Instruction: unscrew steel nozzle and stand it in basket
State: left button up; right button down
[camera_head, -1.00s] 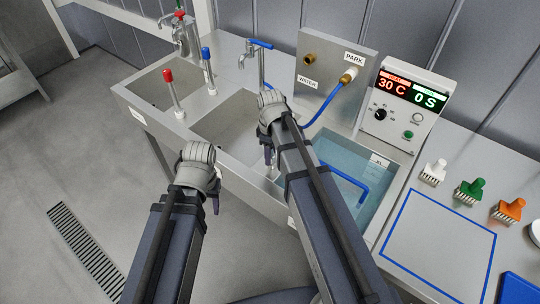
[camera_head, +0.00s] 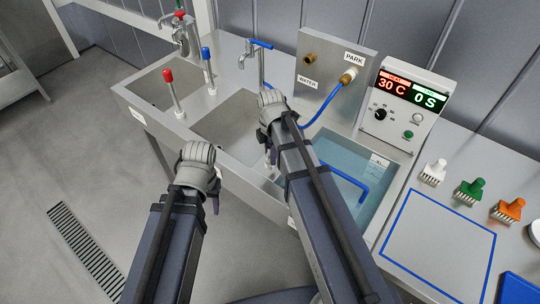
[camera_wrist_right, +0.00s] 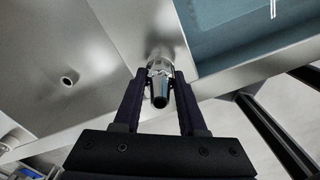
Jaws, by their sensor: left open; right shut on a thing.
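The steel nozzle (camera_wrist_right: 159,88) is a shiny tapered piece in the right wrist view, with its dark open end toward the camera. My right gripper (camera_wrist_right: 158,80) is shut on it, a finger on each side. In the head view the right gripper (camera_head: 270,156) is mostly hidden behind its own wrist, at the divider between the middle sink and the water bath. My left gripper (camera_head: 215,203) is open, low over the floor in front of the sinks, its fingers mostly hidden by the arm. I cannot make out a basket in either view.
The water bath (camera_head: 381,161) holds a blue bent bar (camera_head: 345,180). A blue hose (camera_head: 326,105) hangs from the PARK fitting (camera_head: 347,77). Several brushes stand right, by the blue-outlined area (camera_head: 438,250), which is clear. The middle sink (camera_head: 225,125) has a drain hole (camera_wrist_right: 68,80).

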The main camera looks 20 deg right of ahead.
jog(key=n, duration=0.5)
jog(key=shift+n, duration=0.7)
jog(key=n, duration=0.4)
jog(key=shift+n, duration=1.6)
jog(key=shift+c, duration=1.9)
grip_release()
